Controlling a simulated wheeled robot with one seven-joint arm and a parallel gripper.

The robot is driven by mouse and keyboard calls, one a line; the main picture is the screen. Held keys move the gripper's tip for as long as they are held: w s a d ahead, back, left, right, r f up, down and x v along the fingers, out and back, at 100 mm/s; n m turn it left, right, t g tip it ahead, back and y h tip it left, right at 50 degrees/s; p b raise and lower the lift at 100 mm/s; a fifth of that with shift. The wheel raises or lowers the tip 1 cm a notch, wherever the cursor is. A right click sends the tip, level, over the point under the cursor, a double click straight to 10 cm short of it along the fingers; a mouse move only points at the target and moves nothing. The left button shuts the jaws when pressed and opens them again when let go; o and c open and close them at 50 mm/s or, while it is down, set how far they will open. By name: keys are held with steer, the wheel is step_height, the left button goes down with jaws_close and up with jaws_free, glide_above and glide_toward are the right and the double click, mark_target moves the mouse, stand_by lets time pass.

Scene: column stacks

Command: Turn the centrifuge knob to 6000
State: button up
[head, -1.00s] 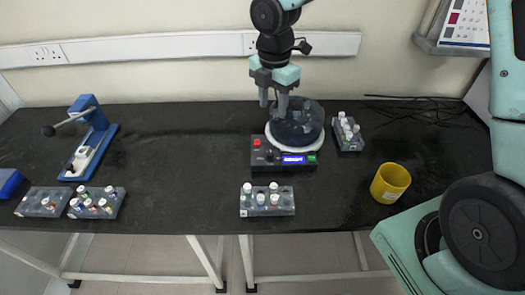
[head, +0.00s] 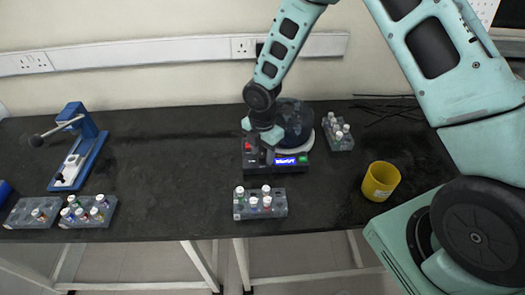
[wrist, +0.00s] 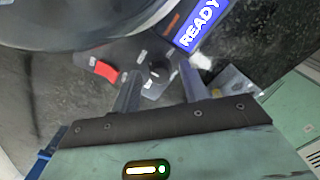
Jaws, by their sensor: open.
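The centrifuge (head: 283,170) stands at the back centre of the bench, with a dark round lid and a lit blue display (head: 285,161). In the wrist view the display (wrist: 200,22) reads READY. The dark knob (wrist: 158,71) sits on the front panel between the display and a red switch (wrist: 105,70). My gripper (head: 262,153) is over the left part of the panel and largely hides the knob in the head view. In the wrist view my gripper (wrist: 160,88) is open, its fingertips on either side of the knob. I cannot tell whether they touch it.
A tube rack (head: 260,207) stands in front of the centrifuge, another (head: 339,136) at its right. A yellow mug (head: 380,181) stands at the right front. More racks and a blue press (head: 84,150) are at the left. The bench between press and centrifuge is clear.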

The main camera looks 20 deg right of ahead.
steer(key=shift+f, duration=0.15)
jaws_close()
steer(key=shift+m, duration=0.4)
steer(key=m+b, duration=0.1)
steer(key=m, duration=0.7)
steer(key=shift+m+b, duration=0.3)
steer(key=shift+b, duration=0.05)
steer(key=m, duration=0.4)
steer(key=shift+b, duration=0.4)
steer(key=shift+s+m, duration=0.1)
steer(key=shift+m, duration=2.1)
